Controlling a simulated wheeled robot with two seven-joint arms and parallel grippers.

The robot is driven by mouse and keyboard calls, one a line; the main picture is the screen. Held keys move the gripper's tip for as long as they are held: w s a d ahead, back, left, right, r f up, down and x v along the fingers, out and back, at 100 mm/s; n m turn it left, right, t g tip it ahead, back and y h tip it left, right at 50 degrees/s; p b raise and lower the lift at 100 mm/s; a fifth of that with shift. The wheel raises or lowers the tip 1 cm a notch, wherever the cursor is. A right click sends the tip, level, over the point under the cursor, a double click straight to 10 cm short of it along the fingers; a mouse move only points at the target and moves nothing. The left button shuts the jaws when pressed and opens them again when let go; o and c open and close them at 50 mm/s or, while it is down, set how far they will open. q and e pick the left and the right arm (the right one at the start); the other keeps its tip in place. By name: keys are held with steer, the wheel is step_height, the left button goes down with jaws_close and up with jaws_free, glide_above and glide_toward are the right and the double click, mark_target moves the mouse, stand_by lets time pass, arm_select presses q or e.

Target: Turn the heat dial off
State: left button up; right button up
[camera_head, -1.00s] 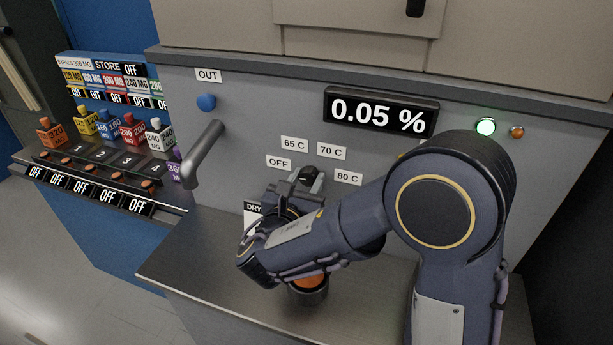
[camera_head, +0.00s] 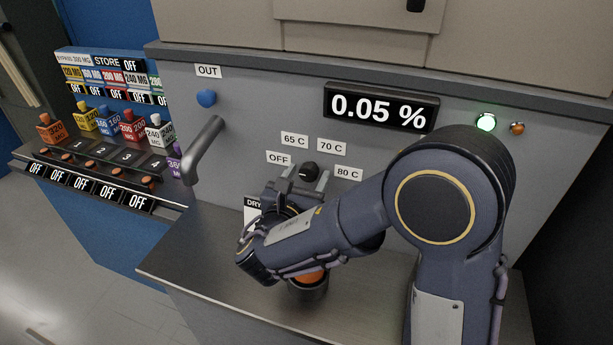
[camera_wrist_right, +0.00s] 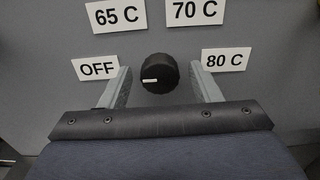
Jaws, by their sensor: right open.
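The heat dial (camera_head: 309,170) is a black round knob on the grey panel, among labels OFF (camera_head: 279,159), 65 C (camera_head: 294,141), 70 C (camera_head: 332,150) and 80 C (camera_head: 347,175). In the right wrist view the dial (camera_wrist_right: 160,72) has a short white mark on its left side, towards the OFF label (camera_wrist_right: 97,68). My right gripper (camera_head: 306,177) is open, with one finger on each side of the dial. In the wrist view a gap shows between each finger and the knob. My left gripper is not in view.
A metal ledge (camera_head: 190,262) runs below the panel. A pipe handle (camera_head: 203,152) and a blue button (camera_head: 206,98) are to the left. A display (camera_head: 380,112) reads 0.05 %. Coloured bottles stand on the rack at far left.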

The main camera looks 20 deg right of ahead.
steer(key=b+v, duration=0.1)
steer(key=v, duration=0.6)
steer(key=shift+s+a, duration=0.15)
steer(key=shift+s, duration=0.1)
